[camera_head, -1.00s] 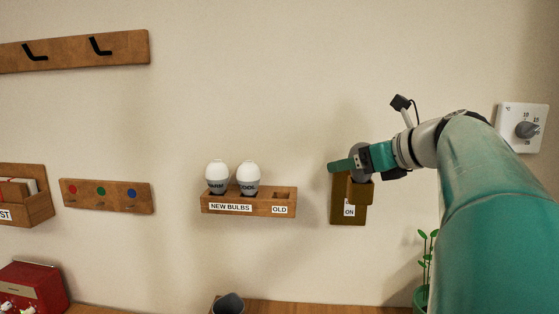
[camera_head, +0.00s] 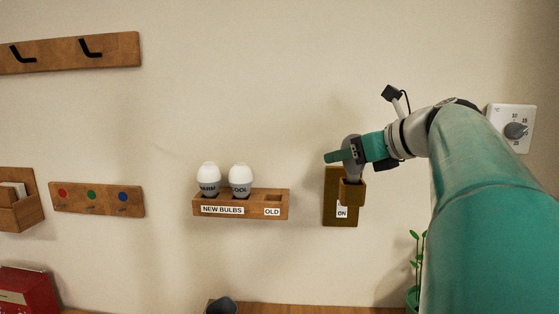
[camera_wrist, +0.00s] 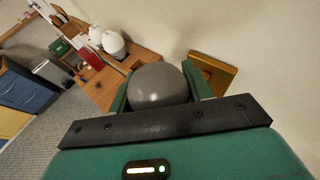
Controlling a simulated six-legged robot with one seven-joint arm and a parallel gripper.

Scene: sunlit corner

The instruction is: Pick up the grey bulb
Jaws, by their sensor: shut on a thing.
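The grey bulb (camera_head: 352,171) is upright at the brown wall socket (camera_head: 351,194) labelled ON. Its narrow neck shows just above the socket cup; I cannot tell whether its base is clear of the cup. My gripper (camera_head: 348,154) reaches in from the right and is shut around the bulb's round part, hiding much of it. In the wrist view the bulb's grey dome (camera_wrist: 158,85) sits between the two green fingers.
A wooden rack (camera_head: 281,205) left of the socket holds two white bulbs, WARM (camera_head: 208,179) and COOL (camera_head: 240,179); its OLD slot looks empty. A thermostat dial (camera_head: 515,130) is at the right. A plant (camera_head: 418,255) stands below my arm.

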